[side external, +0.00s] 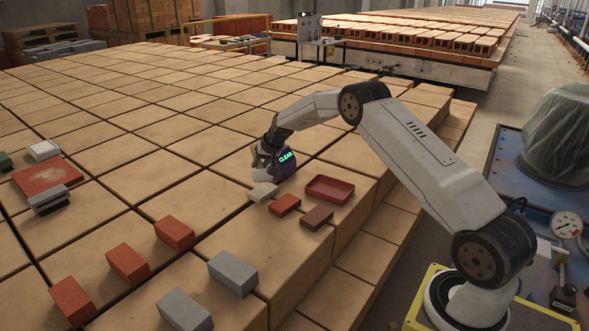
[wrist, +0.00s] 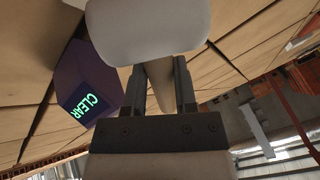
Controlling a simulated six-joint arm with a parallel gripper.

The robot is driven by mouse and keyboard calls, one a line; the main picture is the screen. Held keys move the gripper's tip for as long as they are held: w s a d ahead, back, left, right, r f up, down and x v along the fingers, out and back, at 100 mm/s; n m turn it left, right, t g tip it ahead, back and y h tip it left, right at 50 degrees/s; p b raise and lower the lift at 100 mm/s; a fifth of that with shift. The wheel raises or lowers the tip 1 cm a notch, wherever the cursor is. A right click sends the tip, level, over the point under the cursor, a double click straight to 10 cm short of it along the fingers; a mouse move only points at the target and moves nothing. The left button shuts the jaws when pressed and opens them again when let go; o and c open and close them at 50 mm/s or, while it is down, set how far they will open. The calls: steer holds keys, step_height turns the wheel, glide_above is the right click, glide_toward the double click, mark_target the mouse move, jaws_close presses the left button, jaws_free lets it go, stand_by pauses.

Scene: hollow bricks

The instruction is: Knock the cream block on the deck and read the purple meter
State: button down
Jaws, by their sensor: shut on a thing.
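My gripper (side external: 271,143) is low over the deck (side external: 160,131) of tan hollow bricks. In the wrist view its two fingers (wrist: 160,75) are shut on a tan handle, which joins a pale, rounded mallet head (wrist: 148,32). In the side view the cream block (side external: 263,192) lies on the deck just below and in front of the mallet head; I cannot tell whether they touch. The purple meter (side external: 286,163) stands right beside my gripper, its screen reading CLEAR in green. The meter also shows in the wrist view (wrist: 85,75), left of the fingers, with the same word.
A red tray (side external: 329,189), a red block (side external: 285,204) and a brown block (side external: 316,217) lie close to the right. Red bricks (side external: 127,262) and grey blocks (side external: 233,272) lie nearer the camera. A reddish plate (side external: 47,177) and brush (side external: 50,200) are far left. The middle deck is clear.

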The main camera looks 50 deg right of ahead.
steer(key=shift+f, duration=1.05)
steer(key=shift+f, duration=0.5)
stand_by(1.4)
steer(key=shift+r, duration=0.1)
steer(key=shift+r, duration=3.55)
